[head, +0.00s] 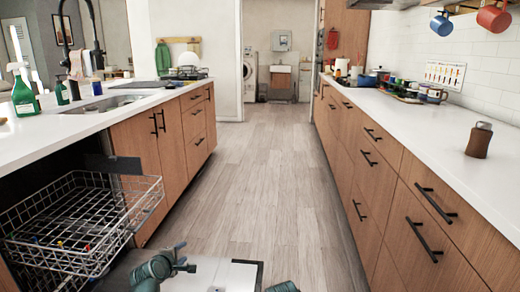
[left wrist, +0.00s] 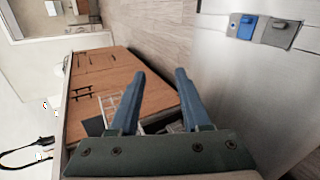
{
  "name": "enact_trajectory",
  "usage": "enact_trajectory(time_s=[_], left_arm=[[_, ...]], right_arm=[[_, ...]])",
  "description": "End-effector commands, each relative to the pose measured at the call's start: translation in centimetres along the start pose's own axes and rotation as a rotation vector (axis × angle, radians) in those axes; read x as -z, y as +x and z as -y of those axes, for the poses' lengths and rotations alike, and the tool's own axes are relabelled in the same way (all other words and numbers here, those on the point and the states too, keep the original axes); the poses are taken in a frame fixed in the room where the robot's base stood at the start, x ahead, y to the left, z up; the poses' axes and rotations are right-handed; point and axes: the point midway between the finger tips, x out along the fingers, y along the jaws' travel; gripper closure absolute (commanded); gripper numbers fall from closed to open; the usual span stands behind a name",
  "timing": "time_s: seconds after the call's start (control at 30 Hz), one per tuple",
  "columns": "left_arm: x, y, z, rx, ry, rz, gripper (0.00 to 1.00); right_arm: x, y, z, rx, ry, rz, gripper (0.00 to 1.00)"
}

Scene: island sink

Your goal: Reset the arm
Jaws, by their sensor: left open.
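My left gripper (head: 184,264) is low in the head view, in front of the dishwasher rack's right side. It is empty, with its two blue fingers spread apart in the left wrist view (left wrist: 160,74). The fingers point toward the island's wooden front (left wrist: 110,75), and the wire rack shows partly behind them. A small teal piece of my right arm shows at the bottom edge of the head view. My right gripper is out of view.
The dishwasher rack (head: 78,240) is pulled out at the lower left. The sink island (head: 150,98) stands left and a counter with drawers (head: 410,125) stands right, bearing a brown bottle (head: 479,139). The wood floor (head: 262,165) between is clear.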

Motion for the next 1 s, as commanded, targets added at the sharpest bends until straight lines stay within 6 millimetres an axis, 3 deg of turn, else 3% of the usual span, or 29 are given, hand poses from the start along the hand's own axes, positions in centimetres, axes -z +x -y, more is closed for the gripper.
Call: enact_trajectory(time_s=[0.03,0.2,0.33,0.5,0.7,1.0], left_arm=[[-3.7,-0.2,1.5,0.081,0.141,0.061,0.53],[-13.4,-2.7,8.7,0.369,0.7,0.295,0.53],[-17.8,-6.5,13.8,0.558,1.098,0.486,0.53],[-20.1,-11.2,17.7,0.736,1.47,0.689,0.53],[-20.9,-16.5,20.1,0.913,1.801,0.907,0.53],[-21.3,-19.6,14.0,0.912,1.788,0.903,0.53]], right_arm=[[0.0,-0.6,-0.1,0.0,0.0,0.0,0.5],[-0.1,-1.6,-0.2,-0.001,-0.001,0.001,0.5],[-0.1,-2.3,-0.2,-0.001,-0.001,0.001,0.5],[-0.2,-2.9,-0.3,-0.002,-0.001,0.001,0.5],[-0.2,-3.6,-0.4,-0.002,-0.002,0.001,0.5],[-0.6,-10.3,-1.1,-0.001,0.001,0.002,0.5]])
